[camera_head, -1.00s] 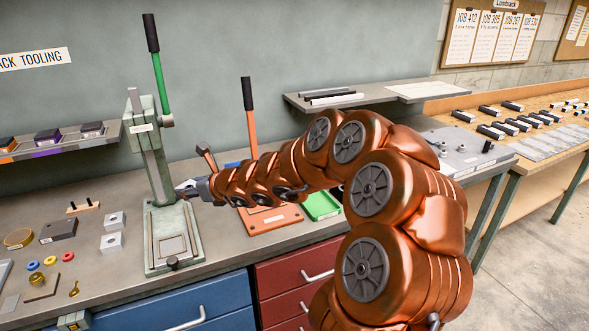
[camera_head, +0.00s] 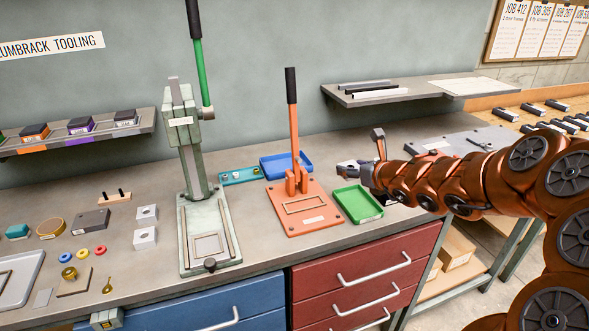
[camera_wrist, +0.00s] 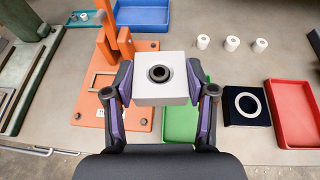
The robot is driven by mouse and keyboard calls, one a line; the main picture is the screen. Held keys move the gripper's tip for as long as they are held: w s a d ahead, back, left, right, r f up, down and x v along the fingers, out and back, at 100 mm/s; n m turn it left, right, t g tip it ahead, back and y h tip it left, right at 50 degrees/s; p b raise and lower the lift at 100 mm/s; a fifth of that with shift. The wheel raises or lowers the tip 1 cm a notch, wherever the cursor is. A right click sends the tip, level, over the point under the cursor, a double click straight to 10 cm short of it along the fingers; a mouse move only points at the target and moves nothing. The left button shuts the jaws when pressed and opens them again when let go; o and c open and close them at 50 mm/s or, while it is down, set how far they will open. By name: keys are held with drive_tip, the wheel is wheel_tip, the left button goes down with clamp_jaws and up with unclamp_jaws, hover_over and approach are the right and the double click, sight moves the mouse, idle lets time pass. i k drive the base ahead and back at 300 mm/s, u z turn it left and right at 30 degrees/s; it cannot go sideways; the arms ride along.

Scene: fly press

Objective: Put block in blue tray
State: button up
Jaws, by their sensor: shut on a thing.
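A pale block (camera_wrist: 160,92) with a dark round hole in its top face is held between my gripper's two fingers (camera_wrist: 160,80) in the wrist view. My gripper is shut on it. In the head view my gripper (camera_head: 352,169) is above the bench, behind the green tray and right of the blue tray; the block is hard to make out there. The blue tray (camera_head: 287,158) lies at the back of the bench, behind the orange press. It looks empty. It also shows at the top of the wrist view (camera_wrist: 142,14), beyond the block and slightly left.
The orange press (camera_head: 296,185) with its tall lever stands just left of my gripper. The green tray (camera_head: 357,204) lies in front. A red tray (camera_wrist: 293,113) is to the right in the wrist view. The green press (camera_head: 200,220) stands farther left; two similar blocks (camera_head: 146,238) lie beside it.

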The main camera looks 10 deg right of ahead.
sight(286, 167)
drive_tip(key=k, duration=0.9)
drive_tip(key=u, duration=0.6)
drive_tip(key=i, duration=1.65)
drive_tip(key=z, duration=0.05)
